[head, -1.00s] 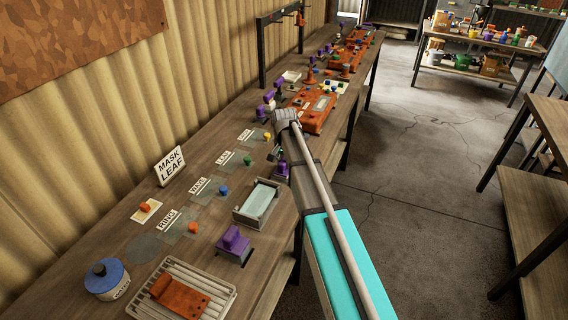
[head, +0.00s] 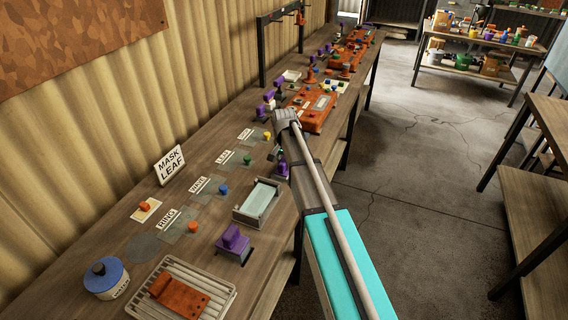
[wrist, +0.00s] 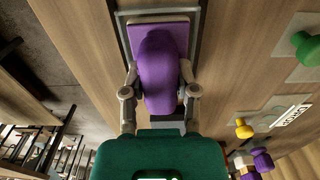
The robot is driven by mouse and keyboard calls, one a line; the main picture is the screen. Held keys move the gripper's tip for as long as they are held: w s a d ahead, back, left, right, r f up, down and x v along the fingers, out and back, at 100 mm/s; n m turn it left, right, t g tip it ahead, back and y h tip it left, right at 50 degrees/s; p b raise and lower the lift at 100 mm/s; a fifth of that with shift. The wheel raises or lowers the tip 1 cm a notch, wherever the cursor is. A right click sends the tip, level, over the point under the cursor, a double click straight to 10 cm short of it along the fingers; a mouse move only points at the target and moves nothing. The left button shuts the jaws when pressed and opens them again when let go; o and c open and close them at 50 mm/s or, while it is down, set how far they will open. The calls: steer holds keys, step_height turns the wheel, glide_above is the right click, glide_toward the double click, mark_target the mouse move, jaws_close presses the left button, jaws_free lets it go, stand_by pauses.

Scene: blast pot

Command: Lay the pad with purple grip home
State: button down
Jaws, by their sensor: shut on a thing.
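The pad with the purple grip (wrist: 162,72) shows in the wrist view. Its flat purple plate reaches toward the top edge, inside the outline of a grey frame (wrist: 201,30). My gripper (wrist: 160,92) is shut on the purple grip, with one finger on each side. I cannot tell whether the plate rests in the frame or is held just above it. In the head view, a bit of purple (head: 282,168) shows below my gripper (head: 274,156) at the bench's right edge; the arm hides most of it.
Another purple-gripped block (head: 234,240) stands nearer on the bench, beside a grey tray with a pale green top (head: 260,200). Clear plates with coloured knobs lie to the left. A blue-lidded pot (head: 105,277) and a slatted rack (head: 222,299) are at the front. An orange box (head: 313,112) stands beyond.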

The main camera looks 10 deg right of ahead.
steer(key=shift+f, duration=0.2)
steer(key=shift+c, duration=1.5)
jaws_free()
steer(key=shift+r, duration=0.1)
